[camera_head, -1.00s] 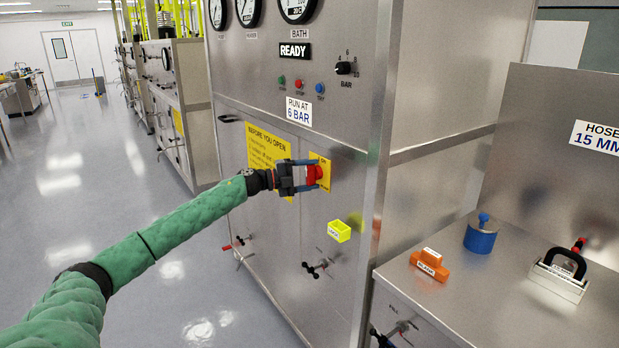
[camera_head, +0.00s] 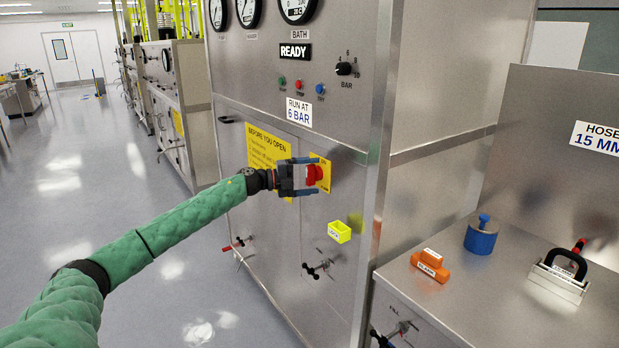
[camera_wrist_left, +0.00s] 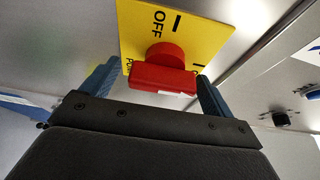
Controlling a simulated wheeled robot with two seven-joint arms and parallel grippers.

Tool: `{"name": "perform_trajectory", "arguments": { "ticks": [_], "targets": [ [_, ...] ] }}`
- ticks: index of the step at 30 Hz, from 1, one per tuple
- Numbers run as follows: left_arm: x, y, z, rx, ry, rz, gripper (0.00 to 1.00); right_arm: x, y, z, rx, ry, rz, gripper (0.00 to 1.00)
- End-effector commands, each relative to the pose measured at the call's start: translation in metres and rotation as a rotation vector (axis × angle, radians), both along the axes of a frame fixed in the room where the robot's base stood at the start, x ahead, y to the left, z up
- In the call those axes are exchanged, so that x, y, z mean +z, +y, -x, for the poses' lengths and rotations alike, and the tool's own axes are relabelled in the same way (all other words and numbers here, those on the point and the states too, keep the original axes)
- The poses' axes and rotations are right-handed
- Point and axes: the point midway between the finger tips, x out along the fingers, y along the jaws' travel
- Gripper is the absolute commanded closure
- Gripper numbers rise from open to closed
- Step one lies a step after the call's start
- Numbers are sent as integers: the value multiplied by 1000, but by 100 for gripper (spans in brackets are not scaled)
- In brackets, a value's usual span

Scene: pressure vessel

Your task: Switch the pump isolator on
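The pump isolator is a red rotary handle (camera_head: 316,175) on a yellow plate (camera_head: 325,162) on the steel cabinet's front. In the left wrist view the red handle (camera_wrist_left: 165,76) lies across the gap, in front of its yellow plate (camera_wrist_left: 207,25) with a legible "OFF". I cannot tell which position it points to. My left gripper (camera_head: 304,176) is open at the handle, one finger above and one below it. The wrist view shows the open fingers (camera_wrist_left: 155,85) either side of the handle, with a clear gap at the left and little at the right. My right gripper is out of view.
A yellow lock holder (camera_head: 339,232) sticks out below the isolator, with a small valve (camera_head: 318,270) under it. A "READY" display (camera_head: 294,51) and buttons (camera_head: 300,86) are above. The bench at right holds an orange block (camera_head: 430,265) and a blue cylinder (camera_head: 481,237).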

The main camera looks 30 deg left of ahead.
Motion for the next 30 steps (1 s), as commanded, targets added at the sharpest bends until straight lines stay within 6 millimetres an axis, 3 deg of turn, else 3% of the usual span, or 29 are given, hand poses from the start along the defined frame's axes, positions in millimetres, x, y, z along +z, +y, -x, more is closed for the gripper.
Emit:
{"name": "perform_trajectory", "arguments": {
  "ticks": [8,22,30],
  "targets": [
    [0,4,3,2,-1,1,13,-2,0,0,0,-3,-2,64],
    [-2,45,44,1,1,-1,13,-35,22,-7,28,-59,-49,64],
    [0,55,55,1,1,1,13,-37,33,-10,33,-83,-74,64]
  ]
}}
